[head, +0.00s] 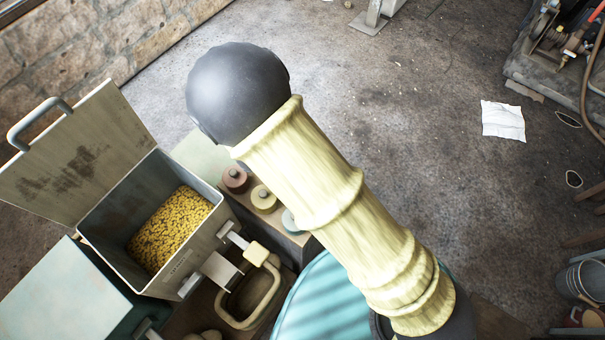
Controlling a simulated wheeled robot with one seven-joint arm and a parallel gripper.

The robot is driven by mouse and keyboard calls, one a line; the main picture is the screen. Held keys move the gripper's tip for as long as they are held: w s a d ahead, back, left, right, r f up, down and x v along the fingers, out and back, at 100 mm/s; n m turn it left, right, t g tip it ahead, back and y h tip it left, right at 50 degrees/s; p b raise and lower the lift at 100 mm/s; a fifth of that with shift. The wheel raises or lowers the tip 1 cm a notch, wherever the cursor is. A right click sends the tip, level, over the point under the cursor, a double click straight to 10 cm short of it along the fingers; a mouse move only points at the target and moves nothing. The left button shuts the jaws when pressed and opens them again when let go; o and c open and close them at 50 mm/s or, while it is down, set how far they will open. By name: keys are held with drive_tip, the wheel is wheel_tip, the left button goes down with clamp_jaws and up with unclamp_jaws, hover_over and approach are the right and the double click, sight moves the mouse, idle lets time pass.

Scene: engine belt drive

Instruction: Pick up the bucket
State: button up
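A grey metal bucket (583,281) stands at the lower right edge of the head view, partly cut off by the frame. It looks upright, with its open top facing up. My gripper is not in the picture. A thick pale yellow link of my arm with a dark rounded joint crosses the middle of the view and hides part of the floor. The bucket is well to the right of this link and apart from it.
A white paper sheet (503,121) lies on the floor. Machinery on a dark platform (535,67) stands at the upper right. A stone wall (60,50) is at the upper left. The middle floor is mostly clear.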

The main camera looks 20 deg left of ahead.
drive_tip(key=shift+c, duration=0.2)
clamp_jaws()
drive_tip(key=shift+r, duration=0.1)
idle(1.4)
